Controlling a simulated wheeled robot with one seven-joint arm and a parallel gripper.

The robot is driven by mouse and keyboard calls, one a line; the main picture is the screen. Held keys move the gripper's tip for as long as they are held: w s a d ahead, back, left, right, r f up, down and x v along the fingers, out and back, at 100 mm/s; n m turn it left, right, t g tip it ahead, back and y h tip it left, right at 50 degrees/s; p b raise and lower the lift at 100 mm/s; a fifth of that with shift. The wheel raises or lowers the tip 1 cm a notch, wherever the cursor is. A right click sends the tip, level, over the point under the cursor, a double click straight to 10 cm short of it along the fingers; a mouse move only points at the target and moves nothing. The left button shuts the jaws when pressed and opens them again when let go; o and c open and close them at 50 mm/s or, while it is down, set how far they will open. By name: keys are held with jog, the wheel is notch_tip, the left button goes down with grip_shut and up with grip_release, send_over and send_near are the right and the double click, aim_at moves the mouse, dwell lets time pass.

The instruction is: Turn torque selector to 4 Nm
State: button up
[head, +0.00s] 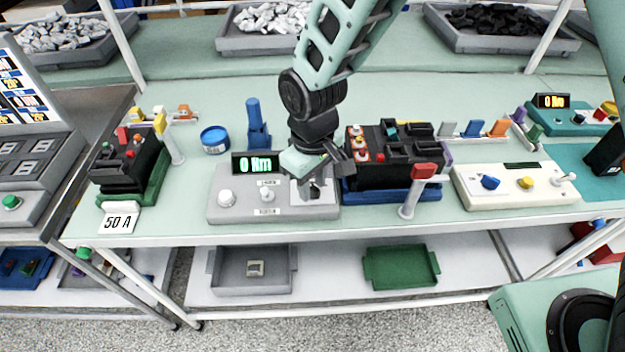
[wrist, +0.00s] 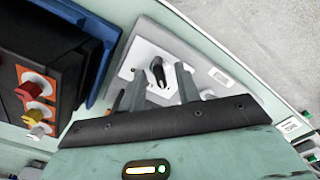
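A grey tester box (head: 245,205) stands on the bench with a display (head: 255,164) in green figures that appears to read 0 Nm. Its right end carries a black selector knob (head: 314,190), mostly hidden by my gripper (head: 316,178) in the head view. In the wrist view the black knob (wrist: 157,71) stands on a pale plate, with its pointer slanting. My gripper (wrist: 160,82) is open above the box, its two fingers on either side of the knob with gaps showing. The scale marks cannot be read.
A black breaker unit (head: 395,155) in a blue tray stands close right of the box. A red-topped post (head: 424,171) rises at the front edge. A cream panel (head: 510,185) with knobs is farther right.

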grip_shut()
jog(key=shift+m, duration=0.3)
jog(key=m+p, duration=0.1)
jog(key=m, duration=0.2)
jog(key=shift+r+m+p, duration=0.1)
jog(key=shift+m+p, duration=0.25)
jog(key=shift+m, duration=0.05)
jog(key=shift+m+p, duration=0.8)
jog(key=shift+m, duration=1.4)
grip_release()
